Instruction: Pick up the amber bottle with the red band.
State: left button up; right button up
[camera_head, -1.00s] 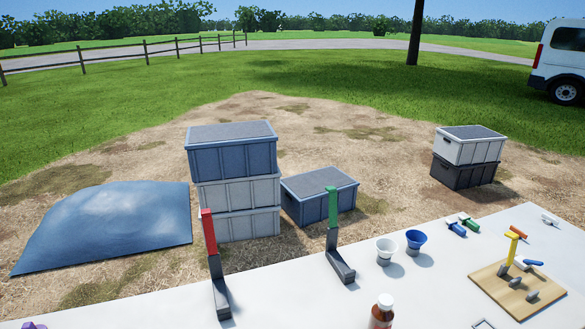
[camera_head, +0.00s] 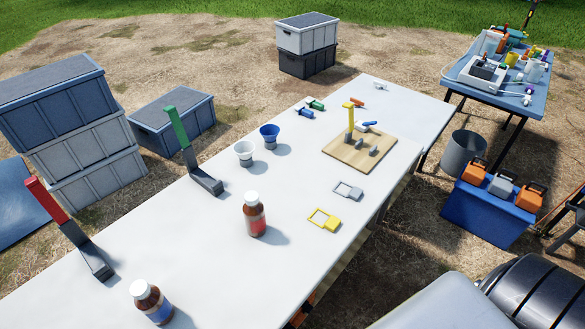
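The amber bottle with the red band (camera_head: 254,216) stands upright on the white table (camera_head: 215,265), near the middle of the view, with a white cap. A second amber bottle with a blue band (camera_head: 151,303) stands nearer, at the bottom left, also white-capped. Neither of my grippers shows in the view. Nothing touches the red-banded bottle.
A red-topped stand (camera_head: 70,230) and a green-topped stand (camera_head: 190,150) are on the table's far side. A wooden board (camera_head: 340,151) is farther back.

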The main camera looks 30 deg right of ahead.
aim_at(254, 216)
jog(key=z, duration=0.55)
jog(key=l+u, duration=0.35)
jog(key=l, duration=0.6)
jog(key=k+l+u, duration=0.1)
jog(key=l+u, duration=0.25)
jog(key=l, duration=0.55)
